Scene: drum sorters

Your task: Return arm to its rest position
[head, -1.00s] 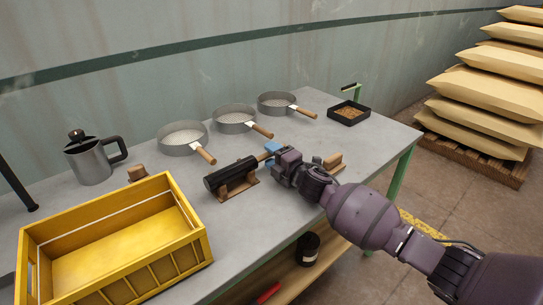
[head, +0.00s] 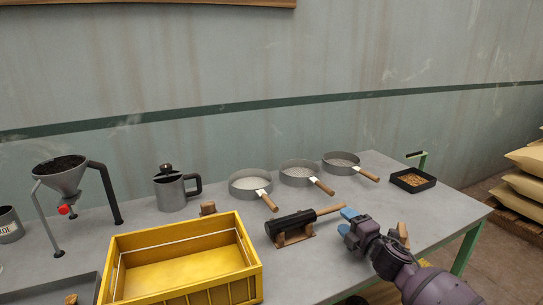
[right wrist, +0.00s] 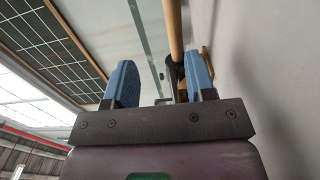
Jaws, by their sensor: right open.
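My right gripper (head: 346,222) is open and empty over the right part of the table, its blue fingers just off the handle end of a black-headed mallet (head: 288,223). The mallet lies in a wooden cradle (head: 294,238), its wooden handle pointing right. In the right wrist view my right gripper (right wrist: 161,82) has its two blue fingers apart, with the mallet's wooden handle (right wrist: 174,30) beyond them. My left gripper is not in view.
A yellow crate (head: 254,262) stands at the front of the grey table. Several sieves with wooden handles, one being the middle sieve (head: 298,173), a metal jug (head: 170,193) and a funnel stand (head: 62,180) are behind. A black tray (head: 413,184) sits at the right.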

